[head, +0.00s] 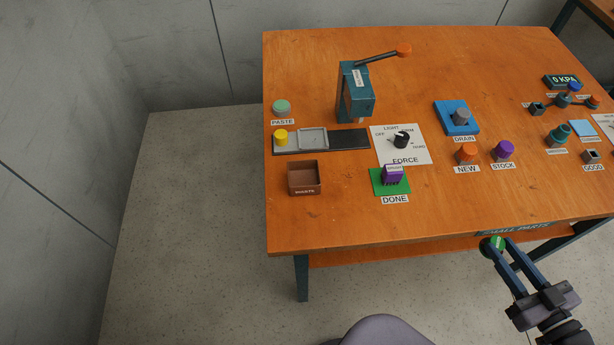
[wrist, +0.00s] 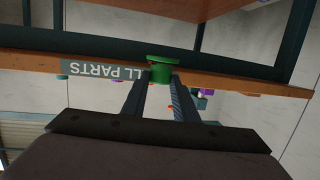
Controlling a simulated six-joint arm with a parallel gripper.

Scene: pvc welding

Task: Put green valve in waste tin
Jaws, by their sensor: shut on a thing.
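My gripper (head: 497,248) is at the lower right in the head view, at the table's front edge by the small parts label. It is shut on the green valve (head: 496,242), a small green round piece held at the fingertips. The wrist view shows the green valve (wrist: 161,70) between the two finger ends, with its wider rim uppermost in that picture. The waste tin (head: 304,190) is an open brown square box with a WASTE label, at the left front of the tabletop. My gripper is far to the right of it.
The orange table (head: 350,225) carries a green DONE pad (head: 376,187) with a purple piece, a FORCE dial (head: 401,139), a teal press (head: 356,95), and orange NEW (head: 466,153) and purple STOCK (head: 503,150) pieces. A grey chair (head: 380,332) stands in front. The table's front strip is mostly clear.

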